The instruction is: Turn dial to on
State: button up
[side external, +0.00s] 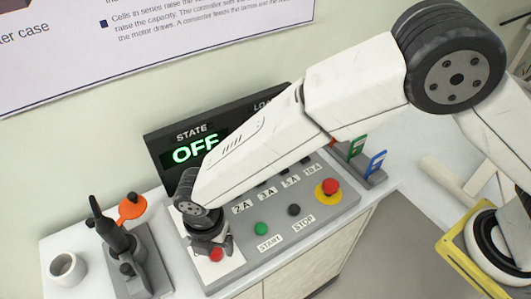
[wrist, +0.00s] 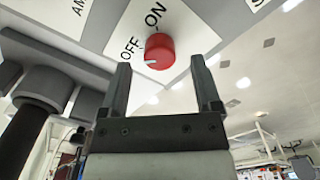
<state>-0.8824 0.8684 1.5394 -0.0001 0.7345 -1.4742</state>
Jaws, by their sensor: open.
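The red dial (wrist: 161,46) sits on a white plate (wrist: 185,18) with OFF and ON labels. Its pale mark is at its lower left in the wrist view, on the side nearer OFF. In the side view, red (side external: 216,255) shows at the plate beneath my gripper (side external: 212,244), mostly hidden by it. In the wrist view my gripper (wrist: 161,62) is open, with one finger either side of the dial in the picture. I see no clear contact between fingers and dial. The state display (side external: 195,149) reads OFF in green.
The grey panel also carries a green START button (side external: 261,229), a dark STOP button (side external: 294,210) and a red emergency button (side external: 329,187) on yellow. A tool stand (side external: 140,262) and white cup (side external: 67,268) are at left. Coloured pieces (side external: 375,164) stand at right.

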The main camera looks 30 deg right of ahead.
aim_at(215, 252)
jog(key=shift+f, duration=1.1)
jog(key=shift+c, duration=0.2)
grip_shut()
